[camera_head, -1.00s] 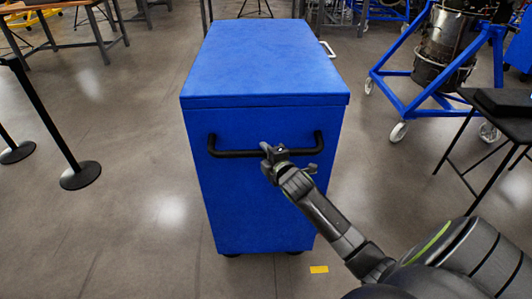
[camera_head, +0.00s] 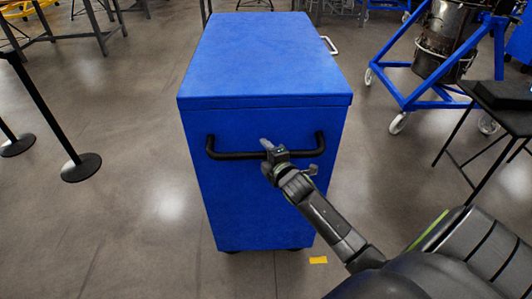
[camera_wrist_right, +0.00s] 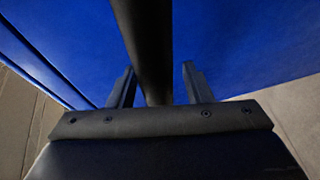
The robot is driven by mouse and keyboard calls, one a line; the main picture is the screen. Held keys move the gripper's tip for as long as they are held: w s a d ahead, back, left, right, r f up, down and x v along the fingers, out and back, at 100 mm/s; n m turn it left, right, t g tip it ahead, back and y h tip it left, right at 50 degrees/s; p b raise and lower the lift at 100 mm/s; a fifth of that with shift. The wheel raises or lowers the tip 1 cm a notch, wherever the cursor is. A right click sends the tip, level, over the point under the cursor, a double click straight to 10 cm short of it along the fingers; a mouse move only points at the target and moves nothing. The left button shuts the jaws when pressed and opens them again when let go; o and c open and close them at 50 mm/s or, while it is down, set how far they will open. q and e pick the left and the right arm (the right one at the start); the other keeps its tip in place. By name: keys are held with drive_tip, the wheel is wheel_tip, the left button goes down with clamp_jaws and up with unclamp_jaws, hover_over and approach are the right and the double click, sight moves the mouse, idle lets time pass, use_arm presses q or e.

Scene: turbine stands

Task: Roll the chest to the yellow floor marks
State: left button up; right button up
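The blue chest (camera_head: 265,190) stands upright on small castors in the middle of the head view. A black bar handle (camera_head: 232,154) runs across its near face. My right gripper (camera_head: 274,156) is at the middle of this handle. In the right wrist view, the handle bar (camera_wrist_right: 150,50) passes between the two fingers of the right gripper (camera_wrist_right: 158,85), with a visible gap on the right side. A yellow floor mark (camera_head: 318,260) lies on the floor just in front of the chest's near right corner. My left gripper is not in view.
A black barrier post (camera_head: 81,166) stands on the left. A blue turbine stand on castors (camera_head: 399,122) and a black-topped table (camera_head: 500,96) are on the right. Workbenches stand far back left. The floor beside the chest is clear.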

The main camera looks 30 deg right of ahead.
drive_tip(key=shift+s+a+r, duration=0.1)
drive_tip(key=shift+s+r, duration=0.1)
drive_tip(key=shift+s, duration=0.05)
drive_tip(key=shift+s+a, duration=0.1)
drive_tip(key=shift+s, duration=0.5)
drive_tip(key=b+v, duration=0.1)
drive_tip(key=v, duration=1.4)
drive_tip(key=shift+s+b, duration=0.3)
drive_tip(key=shift+s, duration=0.15)
